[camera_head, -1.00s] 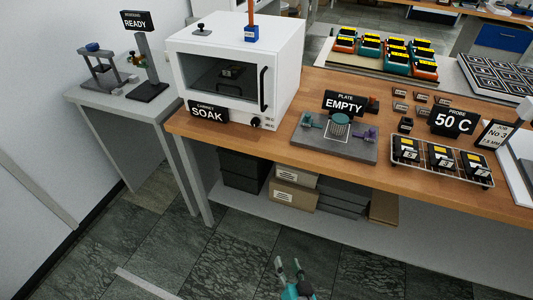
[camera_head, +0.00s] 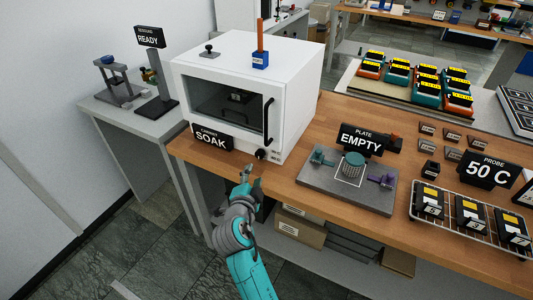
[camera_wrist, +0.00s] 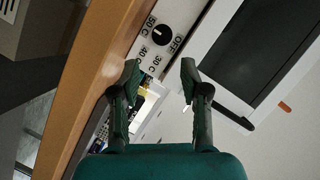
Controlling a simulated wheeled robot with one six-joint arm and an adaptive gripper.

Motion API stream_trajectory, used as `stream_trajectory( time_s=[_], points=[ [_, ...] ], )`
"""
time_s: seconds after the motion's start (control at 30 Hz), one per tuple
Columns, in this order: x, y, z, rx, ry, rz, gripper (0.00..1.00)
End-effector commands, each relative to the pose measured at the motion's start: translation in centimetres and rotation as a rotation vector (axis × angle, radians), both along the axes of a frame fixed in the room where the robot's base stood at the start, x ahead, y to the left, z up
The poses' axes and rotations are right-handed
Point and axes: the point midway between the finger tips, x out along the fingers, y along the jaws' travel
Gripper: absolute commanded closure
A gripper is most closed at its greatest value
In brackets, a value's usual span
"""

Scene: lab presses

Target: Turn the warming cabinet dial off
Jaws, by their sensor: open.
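The warming cabinet (camera_head: 245,60) is a white box with a dark window and black handle, standing on the wooden bench. Its black dial (camera_head: 261,155) is at the lower right of the front, beside a sign reading CABINET SOAK (camera_head: 211,138). In the wrist view the dial (camera_wrist: 162,35) shows a small white mark among labels 50 C, 40 C, 30 C and OFF. I cannot tell exactly which label the mark points at. My gripper (camera_head: 250,172) is just below and in front of the dial. In the wrist view my gripper (camera_wrist: 160,70) is open and empty, fingers apart, with the dial beyond the tips.
Right of the cabinet, a grey plate (camera_head: 320,190) with a sign reading EMPTY (camera_head: 362,139) stands near the bench edge. A wire rack (camera_head: 466,225) of black blocks is farther right. A grey side table (camera_head: 125,112) stands left. Boxes (camera_head: 300,226) sit under the bench.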

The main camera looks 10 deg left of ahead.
Motion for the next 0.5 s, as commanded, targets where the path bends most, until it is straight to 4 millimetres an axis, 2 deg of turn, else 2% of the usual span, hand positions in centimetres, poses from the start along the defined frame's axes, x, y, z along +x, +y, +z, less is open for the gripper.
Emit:
stream_trajectory(
  time_s=[0.23,0.5],
  points=[
    [1.9,0.2,0.0,0.008,-0.001,-0.007,0.55],
    [6.6,0.0,-1.0,0.007,-0.002,-0.006,0.55]
  ],
)
